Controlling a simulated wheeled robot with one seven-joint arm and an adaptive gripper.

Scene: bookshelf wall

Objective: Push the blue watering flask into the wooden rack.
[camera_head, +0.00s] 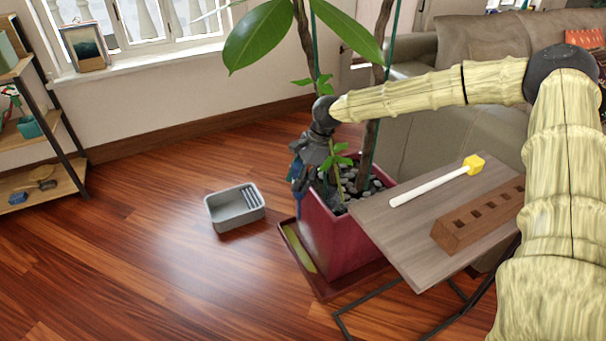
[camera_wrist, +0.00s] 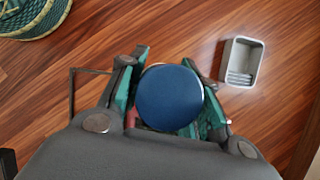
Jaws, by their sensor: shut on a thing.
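The blue watering flask shows in the wrist view as a round, dark blue end (camera_wrist: 170,97) between my gripper's green-and-grey fingers (camera_wrist: 168,92). My gripper is shut on it. In the head view my gripper (camera_head: 305,165) points down at the left side of the plant pot, with a little blue (camera_head: 296,172) showing at it; most of the flask is hidden. The wooden rack (camera_head: 462,236), a brown block with a row of square holes, lies on the small table (camera_head: 412,240). My gripper is left of the rack and apart from it.
A white stick with a yellow head (camera_head: 437,183) lies on the table behind the rack. The plant's red pot (camera_head: 330,240) stands left of the table. A grey tray (camera_head: 222,222) is on the floor, also in the wrist view (camera_wrist: 226,70). Floor at left is open.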

